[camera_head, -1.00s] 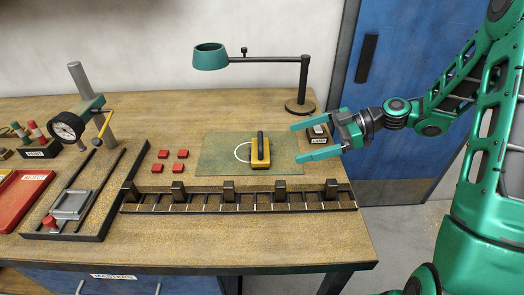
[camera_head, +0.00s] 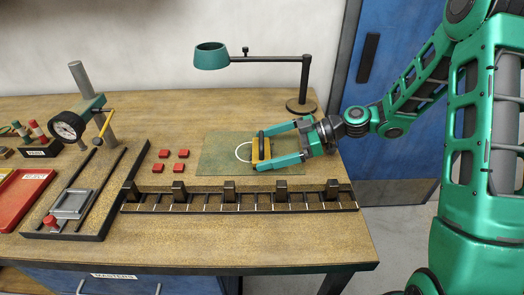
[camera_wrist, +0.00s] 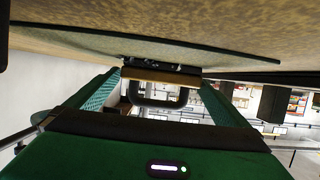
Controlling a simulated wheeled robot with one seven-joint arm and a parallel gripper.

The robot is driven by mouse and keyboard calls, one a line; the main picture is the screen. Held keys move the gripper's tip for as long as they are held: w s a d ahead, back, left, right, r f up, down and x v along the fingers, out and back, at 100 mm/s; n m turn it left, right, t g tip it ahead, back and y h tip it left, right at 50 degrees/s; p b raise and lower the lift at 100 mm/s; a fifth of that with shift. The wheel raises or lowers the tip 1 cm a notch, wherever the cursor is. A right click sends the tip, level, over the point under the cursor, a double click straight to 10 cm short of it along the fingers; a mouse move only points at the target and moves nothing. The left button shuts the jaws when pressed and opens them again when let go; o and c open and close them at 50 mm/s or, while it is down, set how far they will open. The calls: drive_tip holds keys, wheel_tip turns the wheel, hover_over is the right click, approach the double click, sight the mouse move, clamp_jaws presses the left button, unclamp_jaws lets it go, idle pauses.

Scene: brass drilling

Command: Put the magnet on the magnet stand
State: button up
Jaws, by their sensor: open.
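The magnet (camera_head: 261,150) is a yellow block with a black handle. It sits on the green mat (camera_head: 222,158), at the right edge of a white ring outline. My gripper (camera_head: 266,147) is open at the magnet, one finger on its far side and one on its near side. In the wrist view the magnet's black handle (camera_wrist: 158,101) and yellow body lie between the two spread fingers. I cannot tell whether either finger touches it. The small labelled block that stood right of the mat, perhaps the magnet stand, is now hidden behind my gripper.
A teal lamp (camera_head: 211,56) on a black arm stands behind the mat. Several red blocks (camera_head: 163,154) lie left of it. A slotted black rail (camera_head: 240,201) runs along its front. A dial gauge stand (camera_head: 68,128) and red tray are at the left. The front tabletop is clear.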

drive_tip(key=c, duration=1.4)
drive_tip(key=shift+r, duration=0.1)
